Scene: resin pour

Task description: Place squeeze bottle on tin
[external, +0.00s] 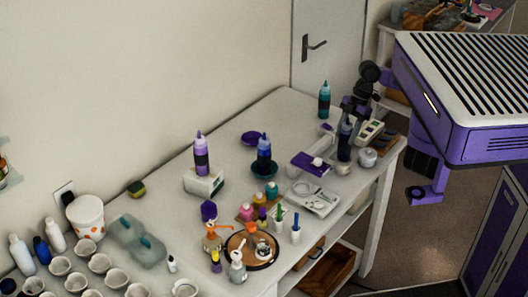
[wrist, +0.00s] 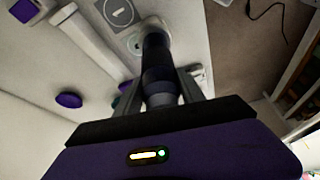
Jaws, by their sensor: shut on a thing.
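A dark navy squeeze bottle (external: 345,142) stands upright at the right end of the table. My gripper (external: 350,118) is shut on its upper part. In the wrist view the bottle (wrist: 157,60) runs away from between my fingers (wrist: 160,92). A small pale round thing (external: 343,169), perhaps the tin, is just below the bottle in the external view. A pale round rim (wrist: 151,24) shows at the bottle's far end in the wrist view. I cannot tell whether bottle and round thing touch.
A lidded grey jar (external: 367,157) stands close to the right. A teal bottle (external: 324,99) stands behind. The table's right edge is near.

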